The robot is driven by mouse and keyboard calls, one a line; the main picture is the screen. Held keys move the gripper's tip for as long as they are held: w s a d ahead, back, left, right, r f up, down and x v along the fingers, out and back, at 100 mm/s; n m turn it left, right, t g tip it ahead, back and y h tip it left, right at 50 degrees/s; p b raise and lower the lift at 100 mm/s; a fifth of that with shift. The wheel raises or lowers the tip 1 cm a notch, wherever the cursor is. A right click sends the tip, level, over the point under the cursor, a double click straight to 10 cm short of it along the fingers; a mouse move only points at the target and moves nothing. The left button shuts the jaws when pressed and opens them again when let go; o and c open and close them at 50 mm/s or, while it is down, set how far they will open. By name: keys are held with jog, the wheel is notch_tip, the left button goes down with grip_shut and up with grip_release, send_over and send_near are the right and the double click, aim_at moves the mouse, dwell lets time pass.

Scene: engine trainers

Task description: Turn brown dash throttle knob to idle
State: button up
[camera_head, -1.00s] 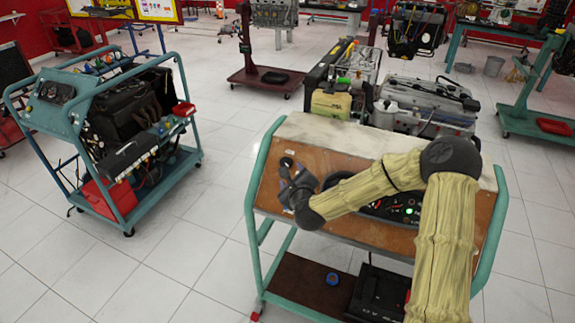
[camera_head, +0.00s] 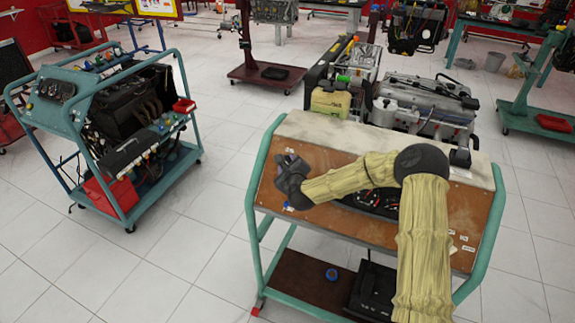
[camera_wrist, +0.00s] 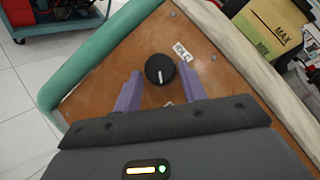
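A round black knob (camera_wrist: 159,69) with a white pointer line sits on the brown wooden dash panel (camera_wrist: 108,72); its pointer runs toward the bottom of the wrist view. A white label (camera_wrist: 181,51) reading IDLE is at its upper right. My gripper (camera_wrist: 160,74) is open, with its purple fingers on either side of the knob and visible gaps to it; whether the tips reach its depth is unclear. In the head view my gripper (camera_head: 283,161) is over the panel's upper left corner and hides the knob.
A teal tube frame (camera_head: 252,190) edges the panel on the left. Gauges (camera_head: 372,199) sit mid-panel, partly behind my arm. An engine (camera_head: 425,105) stands behind the panel. Another teal trainer cart (camera_head: 120,130) stands at left, with clear floor between.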

jog(key=c, duration=0.5)
jog(key=shift+c, duration=0.2)
